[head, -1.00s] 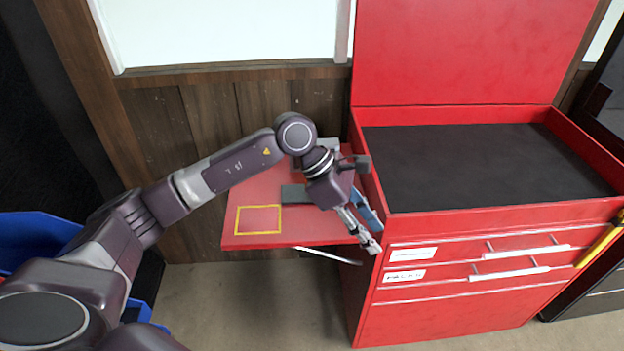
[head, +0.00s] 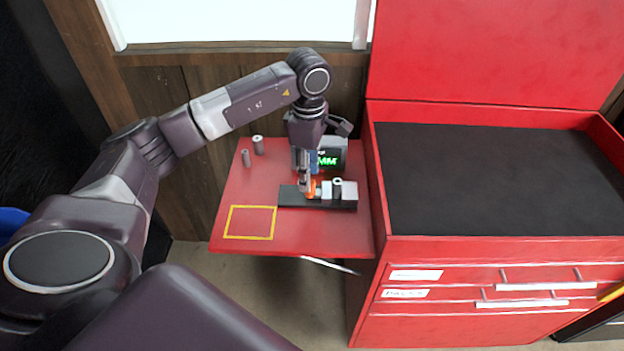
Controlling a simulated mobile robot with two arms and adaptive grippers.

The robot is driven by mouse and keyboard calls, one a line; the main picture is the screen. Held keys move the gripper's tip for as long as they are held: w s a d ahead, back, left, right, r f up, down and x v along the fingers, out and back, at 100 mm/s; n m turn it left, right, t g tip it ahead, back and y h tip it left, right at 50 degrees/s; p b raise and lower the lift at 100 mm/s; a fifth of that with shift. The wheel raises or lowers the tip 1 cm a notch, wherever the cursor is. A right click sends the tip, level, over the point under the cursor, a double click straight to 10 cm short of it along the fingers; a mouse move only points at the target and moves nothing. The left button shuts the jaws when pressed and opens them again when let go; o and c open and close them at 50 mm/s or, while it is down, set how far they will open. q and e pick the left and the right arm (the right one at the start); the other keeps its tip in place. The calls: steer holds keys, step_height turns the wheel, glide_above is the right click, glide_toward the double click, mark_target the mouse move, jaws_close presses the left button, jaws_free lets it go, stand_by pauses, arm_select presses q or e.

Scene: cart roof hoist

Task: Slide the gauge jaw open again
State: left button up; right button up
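The gauge is on the red side shelf, with a dark base (head: 345,204), light grey jaw blocks (head: 327,190) and an orange part (head: 312,188) at the left block. A small grey cylinder (head: 338,186) stands at the right of the gauge. A display with green "MM" letters (head: 328,161) is behind it, partly covered by my arm. My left gripper (head: 305,187) points down at the gauge, right beside the orange part. Its fingers overlap the jaw area, so whether they are open, shut or touching it is unclear. My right gripper is out of view.
A yellow outlined square (head: 250,222) marks the bare front left of the shelf (head: 310,240). The red tool cart (head: 440,247) with a raised rim borders the right side.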

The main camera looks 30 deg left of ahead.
arm_select(q)
steer(key=f, duration=0.4)
steer(key=shift+w+d+p, duration=0.1)
steer(key=shift+w+p, duration=0.15)
steer(key=shift+p, duration=0.15)
steer(key=shift+f, duration=0.3)
jaws_close()
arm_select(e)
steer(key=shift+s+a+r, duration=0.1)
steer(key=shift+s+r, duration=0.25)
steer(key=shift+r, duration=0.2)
